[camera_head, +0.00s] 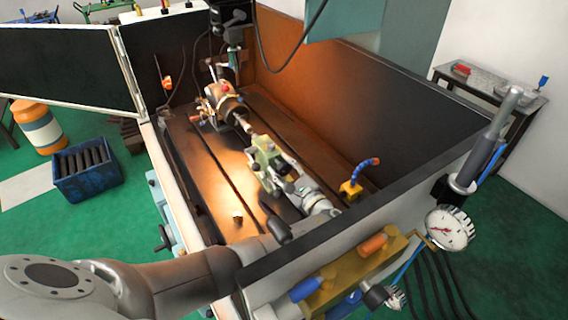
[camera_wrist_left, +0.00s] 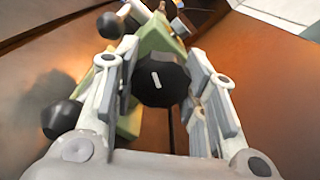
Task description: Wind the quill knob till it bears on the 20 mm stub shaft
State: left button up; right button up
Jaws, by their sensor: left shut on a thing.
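The stub shaft (camera_head: 243,124) is a short silver bar sticking out of the chuck (camera_head: 224,96) toward the pale green tailstock (camera_head: 263,157). I cannot tell whether the tailstock's tip touches it. My left gripper (camera_head: 278,173) reaches over the front wall to the tailstock's near end. The tailstock (camera_wrist_left: 129,122) partly shows behind the knob, and the stub shaft cannot be made out there. My right gripper is out of view.
Dark walls enclose the machine bed (camera_head: 190,150). A blue and orange hose (camera_head: 364,166) on a yellow block (camera_head: 351,190) stands right of the gripper. The bed left of the tailstock is mostly clear.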

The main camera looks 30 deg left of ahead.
pick_arm(q)
jog(key=m+p, duration=0.3)
jog(key=m, duration=0.2)
jog(key=shift+s+f+m+p, duration=0.1)
jog(key=shift+m+p, duration=0.5)
jog(key=shift+m, duration=1.1)
jog(key=shift+f, duration=0.1)
jog(key=o, duration=1)
jog(key=shift+o, duration=0.2)
jog(key=shift+s+d, duration=0.1)
jog(key=shift+d, duration=0.15)
jog(key=v, duration=0.7)
